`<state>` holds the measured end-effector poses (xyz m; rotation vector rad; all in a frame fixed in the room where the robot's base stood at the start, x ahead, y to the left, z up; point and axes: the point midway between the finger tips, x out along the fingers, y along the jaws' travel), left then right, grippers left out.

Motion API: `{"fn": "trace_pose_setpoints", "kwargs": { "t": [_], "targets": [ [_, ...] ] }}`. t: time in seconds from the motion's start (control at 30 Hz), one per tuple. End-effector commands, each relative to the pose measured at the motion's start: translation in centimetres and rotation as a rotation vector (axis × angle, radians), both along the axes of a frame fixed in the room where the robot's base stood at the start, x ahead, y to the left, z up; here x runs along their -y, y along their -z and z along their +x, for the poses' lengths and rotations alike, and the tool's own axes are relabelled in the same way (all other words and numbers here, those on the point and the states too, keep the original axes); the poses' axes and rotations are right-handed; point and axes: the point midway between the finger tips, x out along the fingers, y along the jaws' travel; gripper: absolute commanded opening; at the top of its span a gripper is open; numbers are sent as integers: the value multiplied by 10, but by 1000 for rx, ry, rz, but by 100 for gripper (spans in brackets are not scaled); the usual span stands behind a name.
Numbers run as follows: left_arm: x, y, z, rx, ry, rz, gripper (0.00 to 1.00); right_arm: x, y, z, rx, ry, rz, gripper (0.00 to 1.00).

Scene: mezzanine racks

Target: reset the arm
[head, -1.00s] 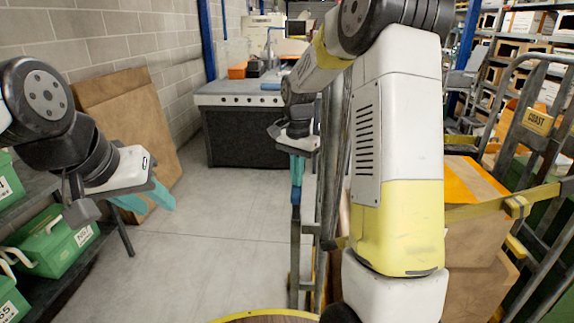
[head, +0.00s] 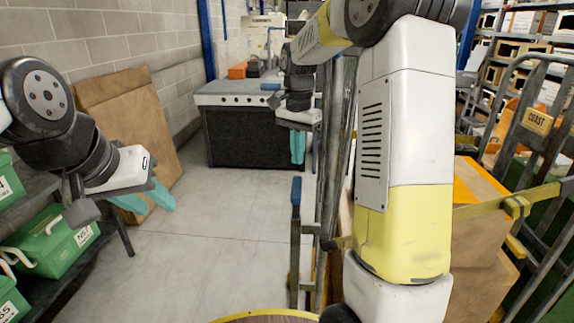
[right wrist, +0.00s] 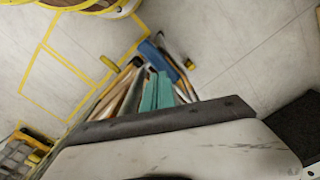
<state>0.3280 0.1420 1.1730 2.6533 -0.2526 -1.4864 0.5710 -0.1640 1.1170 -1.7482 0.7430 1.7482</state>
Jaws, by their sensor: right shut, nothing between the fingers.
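My left gripper (head: 146,200) is at the left in the head view, its two teal fingers a little apart and nothing visible between them. It hangs over the floor beside the rack of green boxes. My right gripper (head: 298,148) points down in front of the dark-fronted bench, with its teal fingers together and empty. In the right wrist view its fingers (right wrist: 157,92) lie side by side, with the floor and cart rails below.
The grey-topped bench (head: 250,95) stands at the back. A cart post with a blue cap (head: 296,192) rises below my right gripper. Green boxes (head: 58,242) are at left, cardboard boxes (head: 475,235) at right. The middle floor (head: 205,235) is clear.

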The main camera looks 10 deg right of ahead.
Motion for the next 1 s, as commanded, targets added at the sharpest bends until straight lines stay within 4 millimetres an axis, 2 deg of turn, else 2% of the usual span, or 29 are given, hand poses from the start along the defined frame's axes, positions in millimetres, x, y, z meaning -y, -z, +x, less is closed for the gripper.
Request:
{"fn": "trace_pose_setpoints", "kwargs": {
  "t": [0.23, 0.37, 0.47, 0.6, 0.7, 0.9, 1.0],
  "targets": [
    [0, 0, 0, 0, 0, 0, 36, 0, -3, -3, 8, -9, 3, 0],
    [0, 0, 0, 0, 0, 0, 36, 0, -19, -21, 51, -71, 20, 0],
    [0, 0, 0, 0, 0, 0, 36, -2, -39, -48, 115, -164, 38, 0],
    [0, 0, 0, 0, 0, 0, 36, -5, -61, -98, 227, -330, 55, 0],
    [0, 0, 0, 0, 0, 0, 36, -8, -70, -133, 312, -448, 52, 0],
    [0, 0, 0, 0, 0, 0, 36, -15, -70, -198, 473, -666, 14, 0],
    [0, 0, 0, 0, 0, 0, 36, -18, -65, -221, 533, -747, -12, 0]
  ]
}}
